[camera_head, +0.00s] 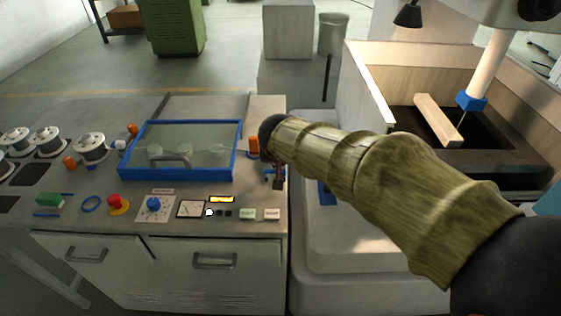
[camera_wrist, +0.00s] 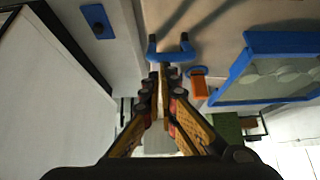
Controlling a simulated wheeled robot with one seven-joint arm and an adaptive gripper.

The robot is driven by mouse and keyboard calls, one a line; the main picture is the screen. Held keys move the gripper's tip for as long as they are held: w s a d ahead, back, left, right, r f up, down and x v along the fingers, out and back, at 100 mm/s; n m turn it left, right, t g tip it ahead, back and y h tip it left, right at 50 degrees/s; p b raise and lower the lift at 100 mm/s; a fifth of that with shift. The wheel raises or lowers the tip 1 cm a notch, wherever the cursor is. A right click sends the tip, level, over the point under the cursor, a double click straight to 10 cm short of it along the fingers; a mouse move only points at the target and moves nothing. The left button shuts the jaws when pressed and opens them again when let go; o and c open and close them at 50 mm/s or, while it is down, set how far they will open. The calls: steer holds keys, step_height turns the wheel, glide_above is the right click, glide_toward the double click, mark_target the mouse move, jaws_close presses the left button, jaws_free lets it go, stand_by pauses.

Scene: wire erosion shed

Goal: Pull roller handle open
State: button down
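A cover with a blue frame and a clear pane (camera_head: 181,150) lies on the bench at the left, with several pale rollers under the pane. A grey curved handle (camera_head: 172,160) sits at its front part. The cover looks closed. In the wrist view the blue frame (camera_wrist: 235,85) is at the right. My gripper (camera_head: 277,183) is right of the cover, above the bench's right edge, and is mostly hidden by my arm in the head view. In the wrist view my gripper (camera_wrist: 164,72) has its fingers together, with nothing clearly held, near a small blue fork-shaped part (camera_wrist: 170,50).
An orange part (camera_head: 253,146) stands between cover and gripper. Wire spools (camera_head: 89,147) stand at the left. A red button (camera_head: 118,203) and a blue knob (camera_head: 154,203) are in front of the cover. A machine tank (camera_head: 367,85) rises at the right.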

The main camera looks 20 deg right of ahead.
steer(key=shift+s+a+f, duration=0.1)
steer(key=shift+s+f, duration=0.3)
steer(key=shift+f, duration=0.25)
steer(key=w+r+p, duration=0.2)
steer(key=w+r, duration=0.1)
steer(key=r, duration=0.1)
steer(key=s+a+r+p, duration=0.2)
steer(key=s+r, duration=0.2)
steer(key=s, duration=0.4)
steer(key=shift+r, duration=0.2)
steer(key=shift+d, duration=0.1)
